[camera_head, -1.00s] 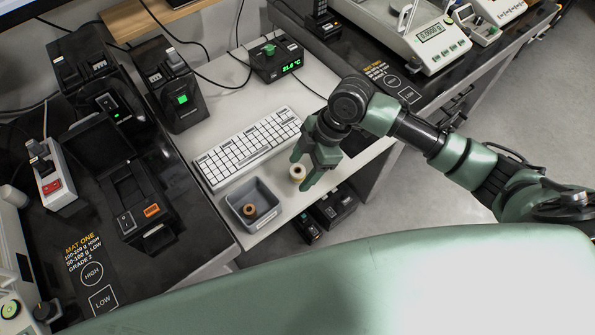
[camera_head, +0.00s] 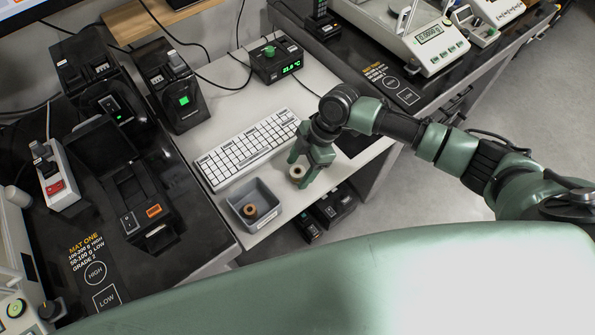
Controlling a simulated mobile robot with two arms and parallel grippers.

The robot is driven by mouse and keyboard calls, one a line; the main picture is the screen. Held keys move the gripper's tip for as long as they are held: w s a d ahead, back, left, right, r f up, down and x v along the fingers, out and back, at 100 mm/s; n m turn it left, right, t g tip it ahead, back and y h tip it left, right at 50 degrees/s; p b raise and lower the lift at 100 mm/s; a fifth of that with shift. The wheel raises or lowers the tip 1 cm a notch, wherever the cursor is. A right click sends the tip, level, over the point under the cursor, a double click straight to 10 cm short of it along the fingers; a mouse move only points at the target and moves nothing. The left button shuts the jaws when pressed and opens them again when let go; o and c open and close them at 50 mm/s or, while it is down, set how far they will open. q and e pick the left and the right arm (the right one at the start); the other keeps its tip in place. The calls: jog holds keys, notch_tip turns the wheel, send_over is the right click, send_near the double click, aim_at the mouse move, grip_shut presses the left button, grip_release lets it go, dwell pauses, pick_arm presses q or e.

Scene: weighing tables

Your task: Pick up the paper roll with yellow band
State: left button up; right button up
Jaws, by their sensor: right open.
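A small pale roll with a yellowish ring (camera_head: 297,171) stands on the white table, right of the grey tray. My right gripper (camera_head: 302,172) is open. Its two green fingers point down at the roll, one on the left side and one on the right. I cannot tell whether the fingers touch it. Another roll, brown-orange (camera_head: 250,211), lies inside the grey tray (camera_head: 270,190). My left gripper is not in view.
A white keyboard (camera_head: 245,150) lies just behind the tray and the roll. The white table's front edge is close to the roll. Black devices stand on the dark left table, and a balance (camera_head: 428,38) stands at the back right.

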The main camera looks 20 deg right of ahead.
grip_shut()
jog(key=shift+r, duration=0.15)
